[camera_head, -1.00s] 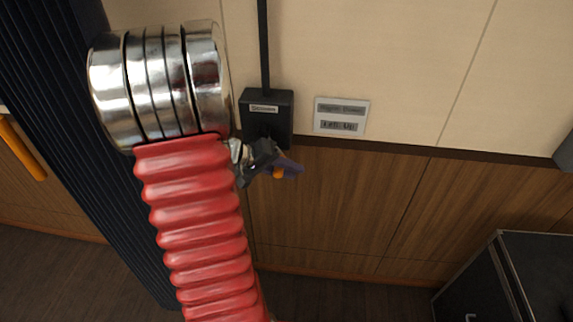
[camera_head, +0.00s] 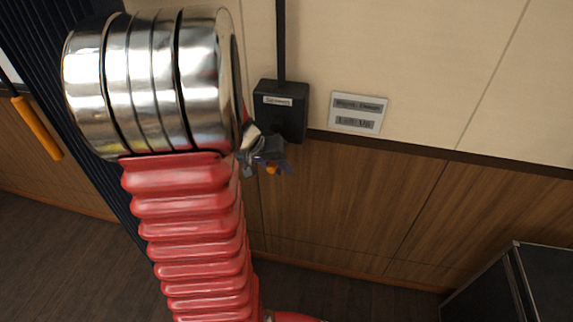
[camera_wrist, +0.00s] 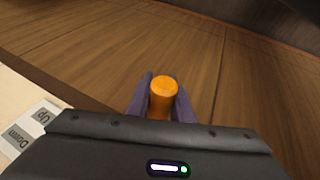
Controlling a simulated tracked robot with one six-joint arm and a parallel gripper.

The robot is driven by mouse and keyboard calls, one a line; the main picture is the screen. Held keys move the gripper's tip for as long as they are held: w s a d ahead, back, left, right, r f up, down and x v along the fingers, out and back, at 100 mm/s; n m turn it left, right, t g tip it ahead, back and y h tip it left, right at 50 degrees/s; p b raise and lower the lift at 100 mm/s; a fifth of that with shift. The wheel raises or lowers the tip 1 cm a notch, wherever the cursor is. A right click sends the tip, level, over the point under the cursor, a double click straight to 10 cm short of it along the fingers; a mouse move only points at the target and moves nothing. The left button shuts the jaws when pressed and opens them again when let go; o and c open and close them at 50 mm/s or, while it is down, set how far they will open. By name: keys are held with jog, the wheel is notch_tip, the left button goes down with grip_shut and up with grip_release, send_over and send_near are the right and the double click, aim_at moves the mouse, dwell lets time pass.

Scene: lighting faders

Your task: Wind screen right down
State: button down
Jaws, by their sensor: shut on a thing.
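A dark wall box (camera_head: 293,125) with a small white label, which seems to read "Screen", is fixed to the wall in the head view. My gripper (camera_head: 278,166) is just below the box, partly behind my red arm. The orange knob (camera_head: 271,170) shows small between its fingers. In the wrist view my gripper (camera_wrist: 162,102) has its purple fingers closed on both sides of the upright orange knob (camera_wrist: 163,90). The crank that would join knob and box is hidden. A grey placard (camera_head: 357,112) right of the box reads "Right: Down" and "Left: Up".
A black conduit (camera_head: 281,40) runs up from the box. A black case (camera_head: 515,290) stands at the lower right. A dark ribbed surface and an orange bar (camera_head: 38,127) are at the left. The wood panelling below the box is clear.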

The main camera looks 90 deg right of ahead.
jog(key=shift+w+f, duration=0.2)
jog(key=shift+w, duration=0.2)
jog(key=c, duration=1.6)
grip_release()
jog(key=shift+o, duration=0.2)
jog(key=shift+r, duration=0.1)
jog(key=shift+r, duration=0.1)
jog(key=shift+w+r, duration=0.15)
jog(key=shift+r, duration=0.05)
jog(key=v, duration=1.3)
